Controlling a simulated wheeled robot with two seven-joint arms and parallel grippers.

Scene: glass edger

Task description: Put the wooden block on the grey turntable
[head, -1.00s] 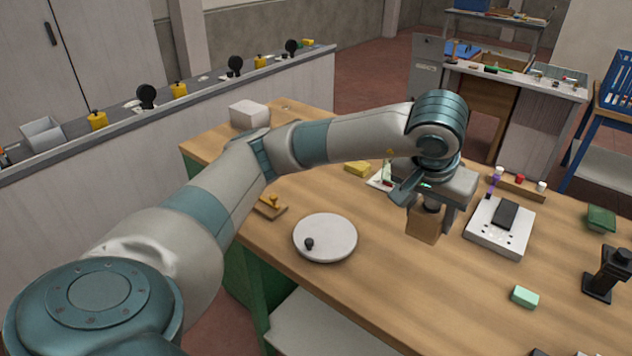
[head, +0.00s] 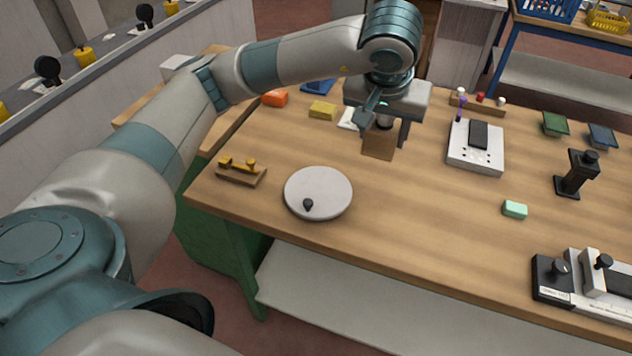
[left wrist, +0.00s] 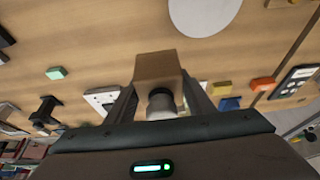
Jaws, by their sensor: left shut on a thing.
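The wooden block (head: 379,146) is brown and hangs between the fingers of my left gripper (head: 385,128), which is shut on it and holds it above the table. In the left wrist view the block (left wrist: 158,67) sits between the two fingers, with a pale round part (left wrist: 161,104) on its near side. The grey turntable (head: 325,187) is a round light disc with a small dark knob near its front edge. It lies to the left of and nearer than the block, with nothing else on it. The turntable also shows in the left wrist view (left wrist: 203,12), cut by the top edge. My right gripper is not in view.
A wooden piece with yellow fittings (head: 240,171) lies left of the turntable. A white device with a black pad (head: 475,150), a mint block (head: 515,209) and a black stand (head: 576,175) are to the right. The wooden table (head: 420,215) is clear between turntable and mint block.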

